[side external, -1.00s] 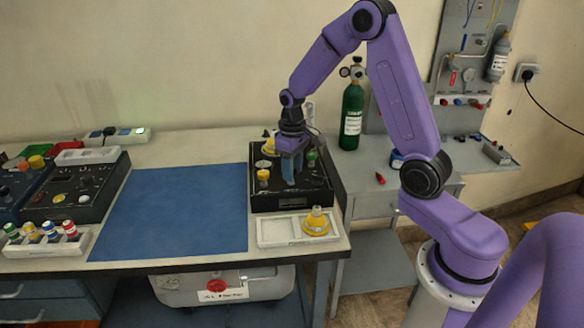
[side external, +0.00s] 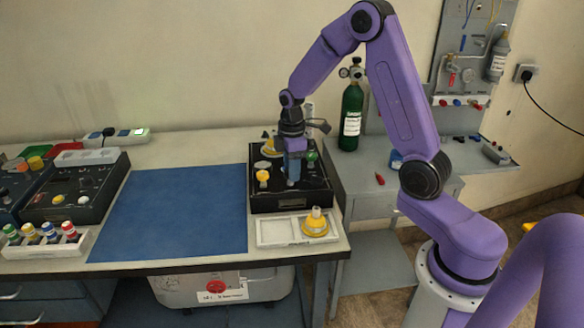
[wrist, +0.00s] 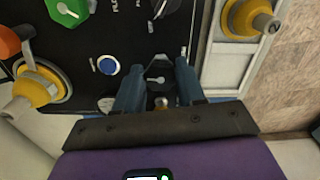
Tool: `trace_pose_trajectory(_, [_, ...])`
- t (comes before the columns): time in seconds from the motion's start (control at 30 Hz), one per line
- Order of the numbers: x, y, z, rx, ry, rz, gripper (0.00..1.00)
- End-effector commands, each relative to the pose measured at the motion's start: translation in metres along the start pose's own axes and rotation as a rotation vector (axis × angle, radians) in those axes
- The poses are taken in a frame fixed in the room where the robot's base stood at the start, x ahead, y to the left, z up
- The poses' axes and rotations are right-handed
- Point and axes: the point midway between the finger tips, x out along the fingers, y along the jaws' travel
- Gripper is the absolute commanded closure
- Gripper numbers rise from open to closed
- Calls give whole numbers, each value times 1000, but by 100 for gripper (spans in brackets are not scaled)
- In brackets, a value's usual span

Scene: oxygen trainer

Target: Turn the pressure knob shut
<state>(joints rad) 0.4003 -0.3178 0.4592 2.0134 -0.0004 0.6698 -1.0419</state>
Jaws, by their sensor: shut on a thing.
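The black trainer panel (side external: 318,200) sits at the right end of the bench. My gripper (side external: 292,184) points straight down onto it, with its fingertips low over the panel face. In the wrist view my gripper (wrist: 159,80) has its two blue-grey fingers on either side of a black knob (wrist: 159,71), shut on it. The knob has a pale mark on its top. I cannot read a label that names it as the pressure knob. In the side view the fingers hide this knob.
Close by on the panel are a blue button (wrist: 108,65), a green knob (wrist: 67,10) and a yellow fitting (wrist: 38,84). A white tray (side external: 270,232) in front holds another yellow fitting (side external: 316,224). The blue mat (side external: 170,210) to the left is clear.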

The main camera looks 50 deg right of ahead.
Motion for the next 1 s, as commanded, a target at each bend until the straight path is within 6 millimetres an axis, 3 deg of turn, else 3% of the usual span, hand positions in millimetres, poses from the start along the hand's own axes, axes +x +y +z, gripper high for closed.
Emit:
trace_pose_trajectory(0.77, [-1, 1, -1, -107, 3, 5, 91])
trace_pose_trajectory(0.8, [-1, 1, -1, -107, 2, 5, 51])
trace_pose_trajectory(0.83, [-1, 1, -1, -107, 2, 5, 42])
trace_pose_trajectory(0.87, [-1, 1, -1, -106, 2, 4, 35])
trace_pose_trajectory(1.0, [-1, 1, -1, -105, 2, 3, 35])
